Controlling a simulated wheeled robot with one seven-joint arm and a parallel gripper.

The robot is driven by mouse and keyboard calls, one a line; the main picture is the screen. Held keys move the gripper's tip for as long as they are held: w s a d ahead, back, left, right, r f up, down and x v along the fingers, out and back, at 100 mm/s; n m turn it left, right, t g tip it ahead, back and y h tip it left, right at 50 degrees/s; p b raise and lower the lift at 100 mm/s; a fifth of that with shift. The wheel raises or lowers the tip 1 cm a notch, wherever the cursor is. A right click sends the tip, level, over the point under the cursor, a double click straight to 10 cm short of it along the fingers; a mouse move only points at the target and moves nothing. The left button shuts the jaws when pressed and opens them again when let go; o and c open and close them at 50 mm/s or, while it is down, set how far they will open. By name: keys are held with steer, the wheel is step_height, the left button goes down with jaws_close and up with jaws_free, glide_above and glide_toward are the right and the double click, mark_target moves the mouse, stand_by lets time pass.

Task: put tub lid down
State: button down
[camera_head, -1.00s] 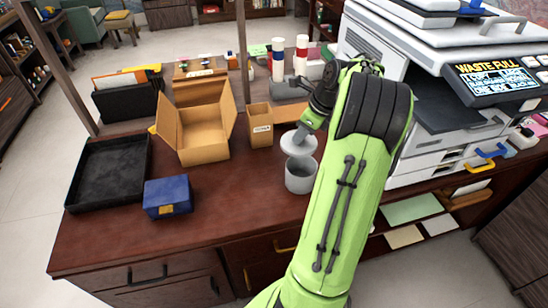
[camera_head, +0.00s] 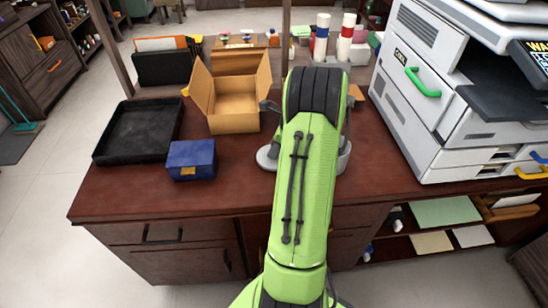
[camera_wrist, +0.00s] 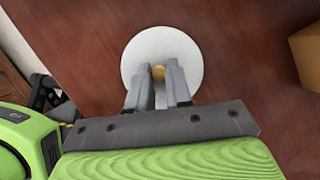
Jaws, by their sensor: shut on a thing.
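The tub lid (camera_wrist: 150,45) is a white round disc with a small tan knob in the wrist view. My gripper (camera_wrist: 158,74) is shut on the knob, with one grey finger on each side. Brown desk surface surrounds the lid in that view; I cannot tell whether it touches the desk. In the head view my green arm hides the gripper. A pale grey edge (camera_head: 266,157) shows left of the arm, probably the lid. Another grey piece (camera_head: 344,158) shows at its right, probably the tub, mostly hidden.
A blue box (camera_head: 191,160), a black tray (camera_head: 138,157) and an open cardboard box (camera_head: 233,125) stand on the left. A white printer (camera_head: 425,140) fills the right. The desk (camera_head: 225,195) is clear along its front. A tan box (camera_wrist: 306,50) is right of the lid.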

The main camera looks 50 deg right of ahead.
step_height(320, 180, down, 2)
steer(key=shift+r, duration=0.15)
steer(key=c, duration=1)
jaws_free()
steer(key=shift+c, duration=0.2)
